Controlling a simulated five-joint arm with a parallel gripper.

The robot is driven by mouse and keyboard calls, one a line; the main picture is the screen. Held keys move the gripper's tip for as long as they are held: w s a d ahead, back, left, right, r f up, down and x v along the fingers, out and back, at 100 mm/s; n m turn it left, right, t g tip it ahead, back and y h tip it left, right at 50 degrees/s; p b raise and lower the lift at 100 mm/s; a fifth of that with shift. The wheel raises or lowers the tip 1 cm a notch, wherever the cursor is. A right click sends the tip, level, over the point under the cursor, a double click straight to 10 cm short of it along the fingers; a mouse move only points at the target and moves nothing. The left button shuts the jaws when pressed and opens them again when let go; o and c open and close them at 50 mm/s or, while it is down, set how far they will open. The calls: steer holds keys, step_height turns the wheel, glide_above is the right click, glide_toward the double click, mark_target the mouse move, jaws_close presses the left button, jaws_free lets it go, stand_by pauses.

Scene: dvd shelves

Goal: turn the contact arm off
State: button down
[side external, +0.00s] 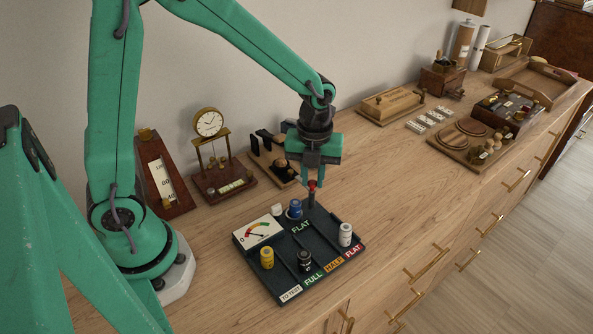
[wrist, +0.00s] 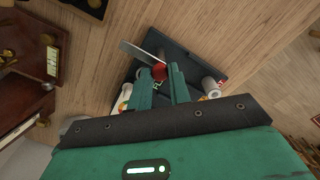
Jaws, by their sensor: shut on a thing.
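A dark battery tester board (side external: 325,272) lies on the wooden top. The contact arm shows in the wrist view as a grey metal strip (wrist: 136,52) with a red knob (wrist: 159,72); the red knob (side external: 312,184) also shows in the side view at the board's back edge. My green gripper (side external: 312,175) comes down from above, its fingers shut on the red knob, one on each side in the wrist view (wrist: 160,80). The strip's far contact is hard to make out.
Several cells stand on the board, among them a yellow one (side external: 267,258), a black one (side external: 305,261) and a white one (side external: 346,235). A clock stand (side external: 209,124) is behind left. Bare wood lies between.

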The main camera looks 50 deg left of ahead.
mark_target(310, 182)
steer(key=c, duration=1.3)
jaws_free()
steer(key=shift+r, duration=0.1)
steer(key=shift+r, duration=3.85)
steer(key=s+a+r+n+t, duration=0.2)
steer(key=s+n, duration=0.5)
steer(key=n, duration=0.6)
steer(key=s+a+r+n+t, duration=0.3)
steer(key=s+r+n, duration=0.3)
steer(key=n, duration=0.8)
steer(key=shift+s+a+t, duration=0.3)
steer(key=shift+s+a, duration=0.1)
steer(key=shift+s, duration=0.15)
